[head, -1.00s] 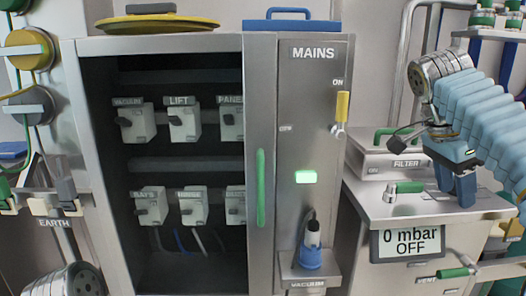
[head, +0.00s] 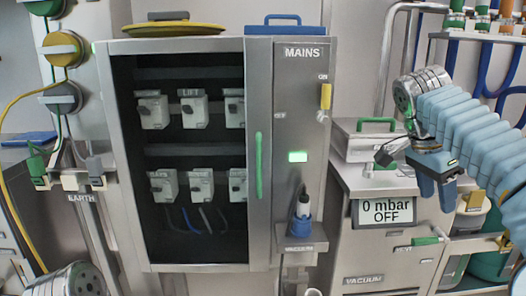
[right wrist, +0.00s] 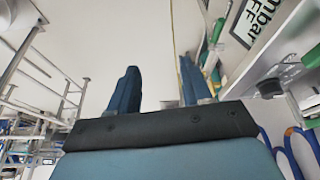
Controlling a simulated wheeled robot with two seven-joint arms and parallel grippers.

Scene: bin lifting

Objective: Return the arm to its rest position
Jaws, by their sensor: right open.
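My right arm, in a light blue ribbed sleeve, comes in from the right in the head view. Its right gripper (head: 446,192) points down in front of the vacuum unit's right side, with its blue fingers apart and nothing between them. In the right wrist view the two fingers of the right gripper (right wrist: 160,88) stand apart with an empty gap. At the lower left of the head view a round metal joint of mine shows; my left gripper is out of the picture.
The electrical cabinet (head: 258,80) stands in the middle, with its MAINS lever (head: 326,96) and a lit green lamp (head: 298,157). The vacuum unit (head: 372,250) reads 0 mbar OFF, close to the right gripper. A rack with blue hoses (head: 481,60) stands at the right.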

